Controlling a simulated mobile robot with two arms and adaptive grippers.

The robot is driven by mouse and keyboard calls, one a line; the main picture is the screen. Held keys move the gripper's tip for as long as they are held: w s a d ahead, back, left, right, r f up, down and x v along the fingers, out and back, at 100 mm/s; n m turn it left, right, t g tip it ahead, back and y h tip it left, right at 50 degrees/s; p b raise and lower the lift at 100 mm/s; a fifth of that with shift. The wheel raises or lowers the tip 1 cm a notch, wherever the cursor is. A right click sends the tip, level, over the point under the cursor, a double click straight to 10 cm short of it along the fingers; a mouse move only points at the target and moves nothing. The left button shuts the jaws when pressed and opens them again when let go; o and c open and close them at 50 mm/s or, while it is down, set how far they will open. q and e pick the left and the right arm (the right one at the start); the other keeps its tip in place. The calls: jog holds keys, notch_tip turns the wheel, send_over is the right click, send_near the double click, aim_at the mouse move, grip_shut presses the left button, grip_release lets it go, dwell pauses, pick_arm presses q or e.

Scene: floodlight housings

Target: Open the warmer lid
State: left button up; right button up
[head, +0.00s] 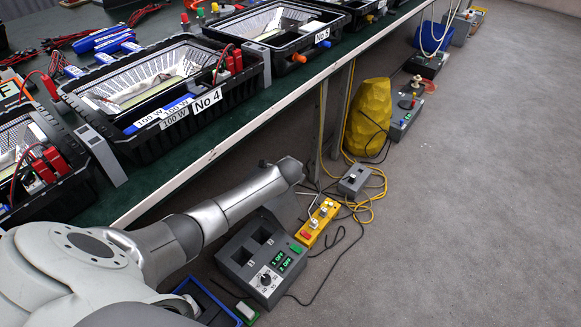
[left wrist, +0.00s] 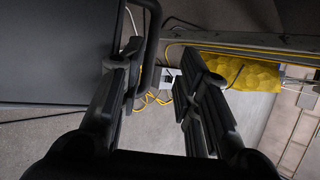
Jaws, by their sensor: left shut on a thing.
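In the left wrist view a dark grey flat panel (left wrist: 55,55), which looks like the warmer or its lid, fills the upper left. A black bar handle (left wrist: 152,62) stands at its right edge. My left gripper (left wrist: 160,88) has its two black fingers on either side of this handle, with the bar close against the left finger, and is shut on it. My right gripper is in neither view. How far the lid stands open cannot be told.
A bench (head: 200,165) holds several black crates with floodlight housings. On the floor are a grey control box (head: 250,283) reading OFF, a yellow button box (head: 318,222), a small grey box (head: 354,180), cables and a yellow lump (head: 370,115). The floor at right is clear.

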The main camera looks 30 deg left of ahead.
pick_arm(q)
jog(key=r, duration=0.1)
jog(key=d+r, duration=0.1)
jog(key=r, duration=0.1)
jog(key=s+d+r, duration=0.1)
jog(key=shift+d+r, duration=0.15)
jog(key=shift+r, duration=0.1)
jog(key=shift+s+r, duration=0.65)
jog(key=shift+s, duration=0.15)
